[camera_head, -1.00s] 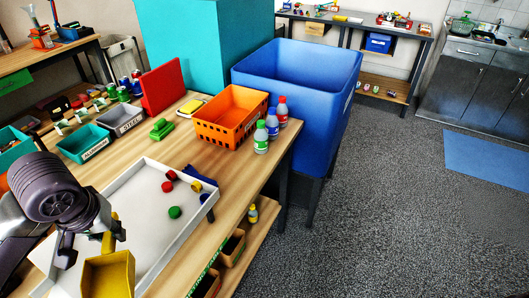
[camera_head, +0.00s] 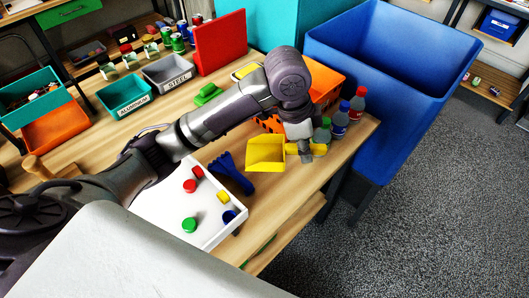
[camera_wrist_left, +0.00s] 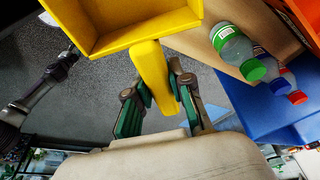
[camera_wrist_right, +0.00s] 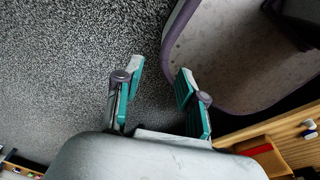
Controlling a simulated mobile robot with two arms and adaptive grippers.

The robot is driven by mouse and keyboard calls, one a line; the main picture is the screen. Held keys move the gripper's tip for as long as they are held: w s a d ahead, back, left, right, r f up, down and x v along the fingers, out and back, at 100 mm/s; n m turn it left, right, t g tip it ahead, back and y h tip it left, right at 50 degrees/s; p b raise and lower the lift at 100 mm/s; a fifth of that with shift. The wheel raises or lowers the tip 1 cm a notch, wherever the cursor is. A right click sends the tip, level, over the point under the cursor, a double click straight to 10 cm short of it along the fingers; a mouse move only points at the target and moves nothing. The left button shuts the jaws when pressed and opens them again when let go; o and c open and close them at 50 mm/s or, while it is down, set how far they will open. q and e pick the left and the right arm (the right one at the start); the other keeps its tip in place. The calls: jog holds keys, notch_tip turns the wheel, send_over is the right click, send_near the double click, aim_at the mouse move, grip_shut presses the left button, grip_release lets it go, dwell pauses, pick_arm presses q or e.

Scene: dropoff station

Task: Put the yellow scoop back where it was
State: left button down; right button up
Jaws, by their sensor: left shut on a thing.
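The yellow scoop (camera_head: 266,153) is held by its handle in my left gripper (camera_head: 306,152), over the table's right part, between the white tray and the bottles. In the left wrist view the scoop's pan (camera_wrist_left: 120,22) fills the top left and its handle runs down between the shut fingers (camera_wrist_left: 160,95). I cannot tell how high above the table it is. My right gripper (camera_wrist_right: 160,85) shows only in its own wrist view; its fingers are apart and empty, over the grey floor.
A white tray (camera_head: 160,215) holds several coloured caps; a blue brush-like tool (camera_head: 232,175) lies at its edge. Several capped bottles (camera_head: 340,122) stand right of the scoop. My arm partly hides an orange crate (camera_head: 325,85). A big blue bin (camera_head: 385,90) stands beyond the table edge.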

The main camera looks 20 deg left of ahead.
pick_arm(q)
jog(key=d+f+m+g, duration=0.1)
jog(key=d+f+m, duration=0.1)
jog(key=d+m, duration=0.25)
jog(key=m+g+p, duration=0.1)
jog(key=m+p, duration=0.1)
jog(key=m, duration=0.2)
send_over(288, 173)
jog(key=f, duration=0.7)
jog(key=shift+w+a+f, duration=0.2)
jog(key=shift+a, duration=0.15)
notch_tip(288, 173, down, 4)
jog(key=shift+a+r+p, duration=0.1)
jog(key=shift+p, duration=0.35)
jog(key=shift+f, duration=0.2)
pick_arm(e)
jog(key=shift+s+d+r, duration=0.1)
jog(key=shift+r, duration=0.55)
jog(key=shift+s+d+r, duration=0.1)
jog(key=shift+r, duration=0.5)
